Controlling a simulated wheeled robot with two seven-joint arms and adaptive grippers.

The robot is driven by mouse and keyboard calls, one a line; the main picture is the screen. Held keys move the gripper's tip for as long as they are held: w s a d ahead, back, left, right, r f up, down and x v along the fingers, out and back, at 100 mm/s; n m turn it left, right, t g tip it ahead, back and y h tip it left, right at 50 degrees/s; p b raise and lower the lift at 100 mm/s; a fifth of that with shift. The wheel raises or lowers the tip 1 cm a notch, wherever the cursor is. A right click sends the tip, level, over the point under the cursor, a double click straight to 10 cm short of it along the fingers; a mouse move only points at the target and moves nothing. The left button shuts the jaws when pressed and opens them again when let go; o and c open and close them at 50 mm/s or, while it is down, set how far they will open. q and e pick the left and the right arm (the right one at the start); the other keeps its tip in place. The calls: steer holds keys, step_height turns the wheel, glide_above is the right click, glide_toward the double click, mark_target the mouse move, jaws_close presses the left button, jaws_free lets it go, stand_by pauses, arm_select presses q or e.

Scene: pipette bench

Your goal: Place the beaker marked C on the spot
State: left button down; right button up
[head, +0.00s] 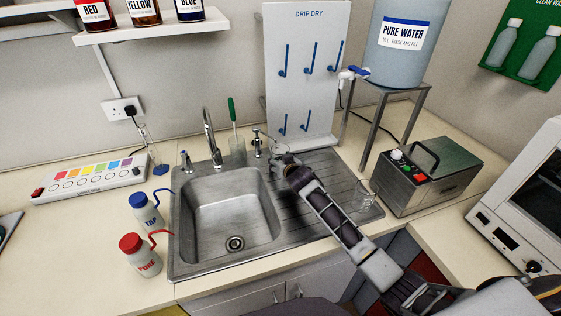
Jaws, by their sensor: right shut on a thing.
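I cannot make out a marked spot. My left gripper is not in view.
The sink basin (235,215) is empty. A tap (211,138), a glass with a green brush (237,150) and the drip-dry rack (302,75) stand behind. TAP (146,216) and PURE (141,259) bottles stand left. A metal bath (428,180) stands right.

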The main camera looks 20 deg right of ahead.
steer(key=shift+f, duration=0.2)
stand_by(0.3)
steer(key=o, duration=1.1)
steer(key=shift+c, duration=0.2)
steer(key=shift+s+r, duration=0.1)
steer(key=shift+r, duration=0.05)
steer(key=shift+v, duration=5.9)
